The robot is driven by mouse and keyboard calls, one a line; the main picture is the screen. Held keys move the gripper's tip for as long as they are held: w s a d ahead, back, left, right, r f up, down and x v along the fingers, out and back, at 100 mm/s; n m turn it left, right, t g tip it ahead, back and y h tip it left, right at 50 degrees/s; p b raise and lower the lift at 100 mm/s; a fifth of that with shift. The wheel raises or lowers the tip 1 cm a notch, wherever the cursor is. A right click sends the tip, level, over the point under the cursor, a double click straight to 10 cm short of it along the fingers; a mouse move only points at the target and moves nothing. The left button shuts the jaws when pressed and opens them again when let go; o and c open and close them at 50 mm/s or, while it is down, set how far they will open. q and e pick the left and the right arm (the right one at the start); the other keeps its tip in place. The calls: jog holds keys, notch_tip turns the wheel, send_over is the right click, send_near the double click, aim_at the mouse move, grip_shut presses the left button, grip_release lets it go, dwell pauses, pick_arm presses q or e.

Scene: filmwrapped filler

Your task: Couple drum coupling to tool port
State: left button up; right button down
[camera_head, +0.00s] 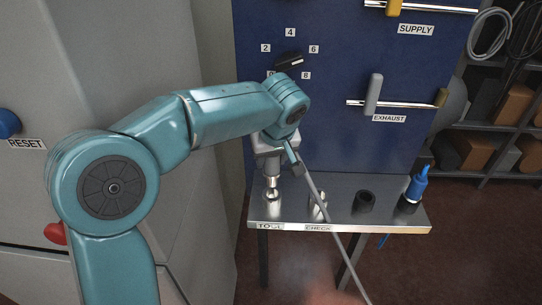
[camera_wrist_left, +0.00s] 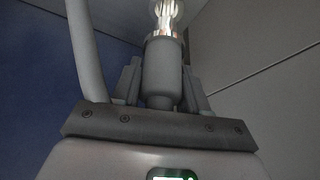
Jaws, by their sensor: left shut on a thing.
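My left gripper (camera_head: 270,150) is over the left end of a metal shelf, pointing down, above the label "TOOL". In the left wrist view my left gripper (camera_wrist_left: 160,98) is shut on a grey cylindrical drum coupling (camera_wrist_left: 162,75). A shiny metal tool port (camera_head: 272,194) stands on the shelf directly below the gripper. In the wrist view bright metal (camera_wrist_left: 168,12) lies in line with the coupling's far end. I cannot tell whether the two are joined or only close. A grey hose (camera_head: 331,218) runs from the gripper down to the right. My right gripper is out of view.
The shelf (camera_head: 400,222) also bears a metal port (camera_head: 317,204) above "CHECK", a black holder (camera_head: 364,201) and a blue fitting (camera_head: 417,186) at its right end. A blue panel (camera_head: 340,140) with a dial and SUPPLY and EXHAUST handles rises behind.

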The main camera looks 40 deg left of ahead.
pick_arm(q)
jog(key=shift+w+f+b, duration=0.1)
jog(key=shift+f+b, duration=0.4)
jog(key=shift+f, duration=0.3)
jog(key=shift+f+b, duration=2.2)
jog(key=shift+f, duration=0.15)
jog(key=shift+f+b, duration=0.25)
jog(key=shift+b, duration=0.1)
jog(key=o, duration=1.3)
jog(key=p+v, duration=0.2)
jog(key=v, duration=1.4)
jog(key=shift+d+r, duration=0.1)
